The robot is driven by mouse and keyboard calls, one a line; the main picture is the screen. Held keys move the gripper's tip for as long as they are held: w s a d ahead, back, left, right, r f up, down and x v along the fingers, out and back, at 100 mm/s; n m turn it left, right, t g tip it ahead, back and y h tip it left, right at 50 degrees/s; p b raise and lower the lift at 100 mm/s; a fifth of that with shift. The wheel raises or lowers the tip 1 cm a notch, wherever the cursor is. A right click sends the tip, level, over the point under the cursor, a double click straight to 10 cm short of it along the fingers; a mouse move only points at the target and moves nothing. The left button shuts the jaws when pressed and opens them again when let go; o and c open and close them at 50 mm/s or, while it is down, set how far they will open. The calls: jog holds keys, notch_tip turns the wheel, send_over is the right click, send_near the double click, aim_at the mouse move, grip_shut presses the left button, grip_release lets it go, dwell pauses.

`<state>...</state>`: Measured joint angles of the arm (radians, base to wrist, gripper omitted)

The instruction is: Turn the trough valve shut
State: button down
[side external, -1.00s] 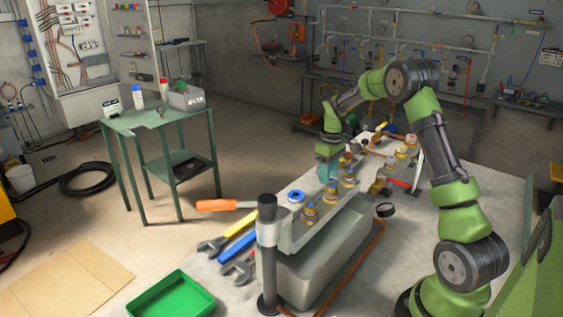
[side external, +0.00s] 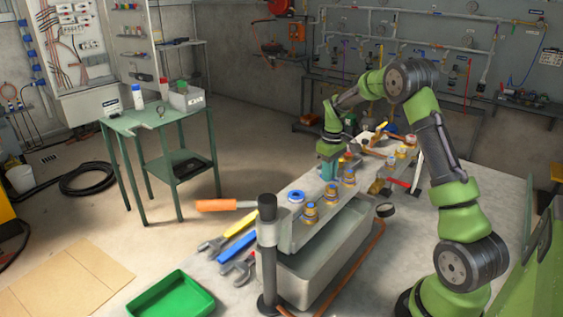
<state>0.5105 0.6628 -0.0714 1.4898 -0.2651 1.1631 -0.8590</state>
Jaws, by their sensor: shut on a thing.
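The grey trough (side external: 303,286) stands on the bench under a pale panel (side external: 290,217). My gripper (side external: 328,173) points down at the far part of this row and is shut on a small part there. That part is mostly hidden by the fingers, and I cannot make out the valve's handle or how far it is turned.
A black post (side external: 267,250) stands at the trough's near end. Wrenches (side external: 212,245), an orange-handled tool (side external: 216,205) and a green tray (side external: 172,299) lie to the left.

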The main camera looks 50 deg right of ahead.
jog(key=d+m, duration=0.1)
jog(key=m, duration=0.2)
jog(key=d+m, duration=0.1)
jog(key=shift+s+d+m, duration=0.3)
jog(key=shift+m, duration=0.1)
jog(key=m, duration=0.1)
jog(key=d+m, duration=0.1)
jog(key=shift+s+d+m, duration=0.15)
jog(key=shift+s+m, duration=0.25)
jog(key=m, duration=0.1)
jog(key=s+d+m, duration=0.1)
jog(key=shift+r+m, duration=0.1)
jog(key=shift+m, duration=0.2)
jog(key=s+m, duration=0.1)
jog(key=m, duration=0.1)
jog(key=s+d+m, duration=0.1)
jog(key=m, duration=0.1)
jog(key=shift+s, duration=0.1)
jog(key=shift+s+d+m, duration=0.1)
jog(key=shift+s+m, duration=0.35)
jog(key=shift+m, duration=0.35)
jog(key=shift+s+m, duration=0.4)
jog(key=shift+m, duration=0.4)
jog(key=c, duration=1.1)
grip_release()
jog(key=shift+o, duration=0.2)
notch_tip(320, 180, up, 17)
